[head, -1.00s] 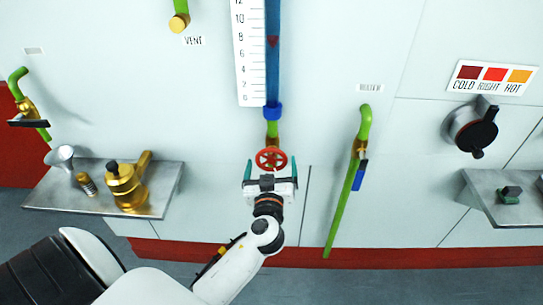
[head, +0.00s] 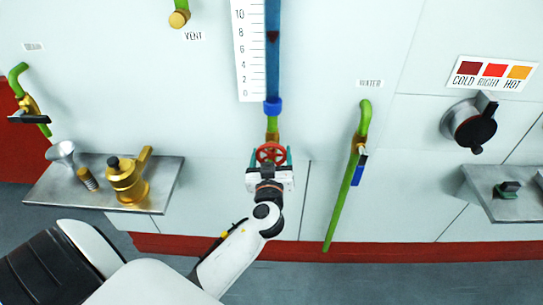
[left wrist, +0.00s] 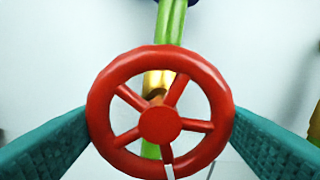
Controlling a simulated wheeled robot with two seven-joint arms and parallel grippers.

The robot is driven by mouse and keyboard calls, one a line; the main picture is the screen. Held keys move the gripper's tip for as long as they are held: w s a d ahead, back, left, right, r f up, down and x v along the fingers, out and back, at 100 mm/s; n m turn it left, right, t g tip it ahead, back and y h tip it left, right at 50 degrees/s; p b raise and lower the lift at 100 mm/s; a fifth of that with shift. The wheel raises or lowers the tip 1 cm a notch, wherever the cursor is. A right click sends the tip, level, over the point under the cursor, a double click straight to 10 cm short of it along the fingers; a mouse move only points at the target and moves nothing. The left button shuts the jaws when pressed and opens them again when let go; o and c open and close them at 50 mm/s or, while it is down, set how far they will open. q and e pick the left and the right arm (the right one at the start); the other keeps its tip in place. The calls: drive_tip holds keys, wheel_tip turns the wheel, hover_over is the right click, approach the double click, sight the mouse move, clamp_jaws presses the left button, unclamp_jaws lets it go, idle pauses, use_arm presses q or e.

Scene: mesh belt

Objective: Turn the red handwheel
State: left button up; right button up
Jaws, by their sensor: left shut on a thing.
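The red handwheel (head: 270,153) sits on a brass valve at the foot of the blue gauge tube (head: 272,60). It fills the middle of the left wrist view (left wrist: 160,122), facing the camera, with several spokes, a round hub and a small white mark near the bottom of its rim. My left gripper (head: 270,160) is at the wheel from below. Its two teal fingers lie on the left and right of the rim in the left wrist view (left wrist: 160,130), shut on it. My right gripper is not in view.
A metal shelf (head: 60,192) with a brass pot (head: 127,180) is at left. A green pipe (head: 345,200) with a blue-handled valve stands right of the wheel. A black knob (head: 475,128) and another shelf (head: 515,207) are at far right.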

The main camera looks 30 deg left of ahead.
use_arm(q)
drive_tip(key=shift+f+m, duration=0.1)
drive_tip(key=shift+m, duration=0.2)
drive_tip(key=shift+m+b, duration=0.45)
drive_tip(key=shift+m, duration=0.45)
drive_tip(key=m, duration=0.3)
drive_tip(key=shift+s+a+m, duration=0.1)
drive_tip(key=shift+m, duration=0.3)
drive_tip(key=m, duration=0.4)
drive_tip(key=m+p, duration=0.1)
drive_tip(key=m, duration=0.3)
drive_tip(key=shift+m, duration=0.4)
drive_tip(key=o, duration=1)
